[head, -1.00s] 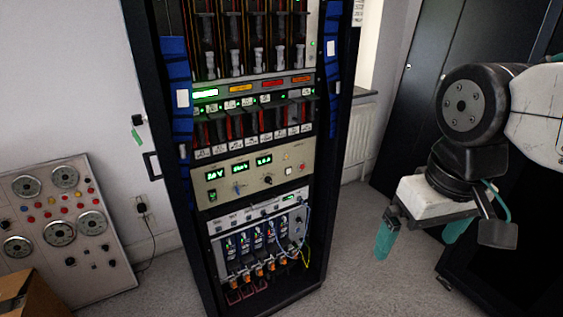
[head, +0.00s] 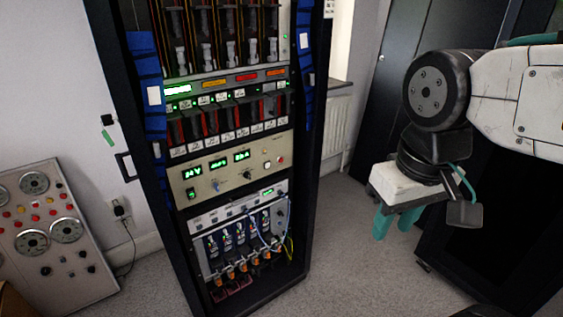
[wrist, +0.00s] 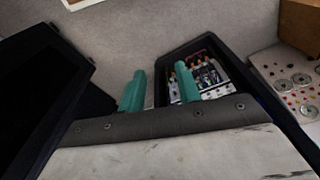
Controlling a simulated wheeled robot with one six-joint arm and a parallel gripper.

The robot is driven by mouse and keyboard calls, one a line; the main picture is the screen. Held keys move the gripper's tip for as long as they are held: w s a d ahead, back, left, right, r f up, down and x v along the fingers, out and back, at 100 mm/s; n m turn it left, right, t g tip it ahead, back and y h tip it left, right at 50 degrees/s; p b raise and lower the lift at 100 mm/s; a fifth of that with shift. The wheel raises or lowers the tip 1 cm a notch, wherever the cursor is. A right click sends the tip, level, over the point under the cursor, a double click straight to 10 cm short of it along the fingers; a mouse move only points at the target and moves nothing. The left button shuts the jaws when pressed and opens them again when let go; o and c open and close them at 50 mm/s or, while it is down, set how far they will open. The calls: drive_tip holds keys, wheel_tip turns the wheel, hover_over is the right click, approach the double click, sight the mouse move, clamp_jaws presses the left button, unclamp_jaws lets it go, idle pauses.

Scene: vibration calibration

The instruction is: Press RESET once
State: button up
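No label reading RESET is legible in either view. The equipment rack (head: 310,150) stands left of centre in the head view. The rack's lower part (wrist: 205,78) appears beyond the fingers there.
A grey panel (head: 75,275) with dials and coloured buttons leans on the wall at left. A cardboard box (wrist: 300,28) shows in the wrist view. Dark cabinets (head: 402,95) stand behind my arm. Bare carpet (head: 345,245) lies between rack and gripper.

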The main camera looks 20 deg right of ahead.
clamp_jaws()
idle(1.3)
